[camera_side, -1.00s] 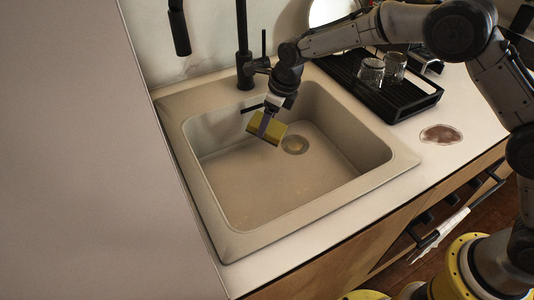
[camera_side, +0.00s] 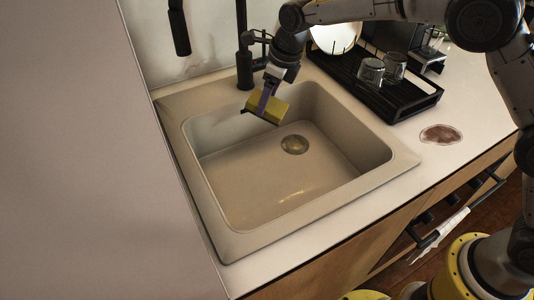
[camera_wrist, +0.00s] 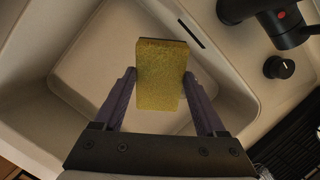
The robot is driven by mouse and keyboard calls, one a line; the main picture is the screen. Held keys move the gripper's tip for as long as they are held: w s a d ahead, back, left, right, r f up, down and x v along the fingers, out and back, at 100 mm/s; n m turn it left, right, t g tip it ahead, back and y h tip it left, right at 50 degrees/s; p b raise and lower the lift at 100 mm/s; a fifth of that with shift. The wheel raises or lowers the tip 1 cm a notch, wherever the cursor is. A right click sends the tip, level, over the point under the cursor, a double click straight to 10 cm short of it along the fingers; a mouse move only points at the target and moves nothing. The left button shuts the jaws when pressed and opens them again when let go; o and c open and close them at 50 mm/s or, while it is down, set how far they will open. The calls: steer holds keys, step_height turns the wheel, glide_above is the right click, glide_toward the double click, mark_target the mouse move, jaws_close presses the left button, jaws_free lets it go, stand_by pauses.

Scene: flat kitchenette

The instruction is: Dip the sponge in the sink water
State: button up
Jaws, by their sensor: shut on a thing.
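The yellow sponge (camera_side: 268,108) is held in my gripper (camera_side: 265,103), raised over the back part of the sink. In the wrist view the sponge (camera_wrist: 161,75) sits between the two purple-grey fingers of my gripper (camera_wrist: 160,90), which press on its sides. A dark layer shows along the sponge's far edge. The beige sink (camera_side: 230,200) is below it. The round drain (camera_side: 294,144) shows at its bottom, with a glint on the floor of the basin. I cannot tell how deep any water is.
The black faucet (camera_side: 244,60) stands behind the sink, close to my gripper; its spout (camera_wrist: 270,15) shows in the wrist view. A black rack (camera_side: 400,103) with glasses (camera_side: 370,71) is at the right. A brown stain (camera_side: 440,134) marks the counter.

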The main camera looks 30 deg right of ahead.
steer(key=shift+r, duration=1.9)
stand_by(0.8)
steer(key=shift+r, duration=2)
steer(key=d+r+n, duration=0.2)
steer(key=d+n, duration=0.1)
steer(key=d, duration=1.6)
steer(key=s+d+r+n+g, duration=0.1)
steer(key=s+n, duration=0.3)
steer(key=n, duration=0.4)
steer(key=s+d+r+n+g, duration=0.1)
steer(key=s+d+n+g, duration=0.2)
steer(key=n, duration=0.5)
steer(key=s+d+r+n+g+h, duration=0.1)
steer(key=s+d+n, duration=0.3)
steer(key=n, duration=0.5)
steer(key=shift+s+r+g, duration=0.15)
steer(key=shift+s+g, duration=0.25)
steer(key=shift+g, duration=0.3)
